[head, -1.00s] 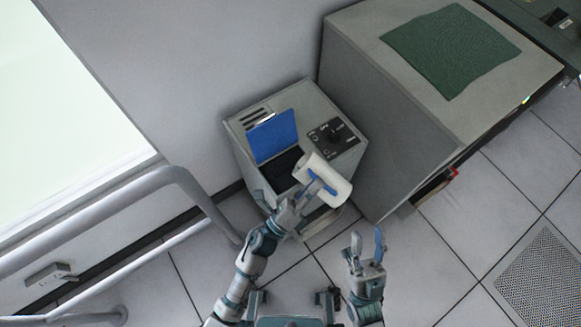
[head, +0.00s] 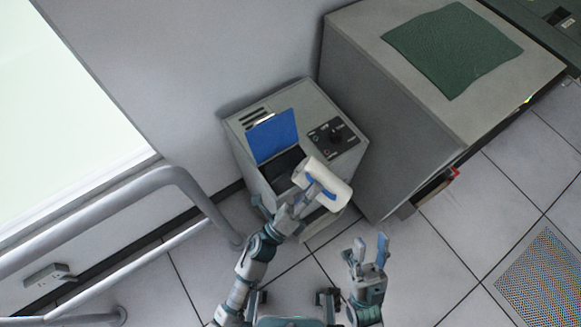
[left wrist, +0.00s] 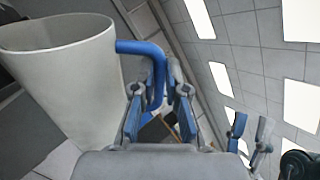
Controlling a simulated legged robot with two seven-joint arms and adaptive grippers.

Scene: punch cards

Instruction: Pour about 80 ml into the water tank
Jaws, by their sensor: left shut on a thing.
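The white jug (head: 330,189) is tipped on its side over the front right of the grey machine (head: 238,130). My left gripper (head: 312,190) is shut on its blue handle, which shows in the left wrist view (left wrist: 150,50). In that view the jug (left wrist: 65,85) stands at the left with its open rim up in the picture; its contents are not visible. The machine's blue lid (head: 273,136) is raised over a dark opening (head: 277,166), the water tank, partly hidden by the jug and arm. My right gripper (head: 371,251) is open and empty, right of and below the machine.
A control panel with a dark knob (head: 336,134) is on the machine's top right. A large grey cabinet (head: 365,110) with a green mat (head: 452,48) stands to the right. A grey handrail (head: 120,193) is at the left.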

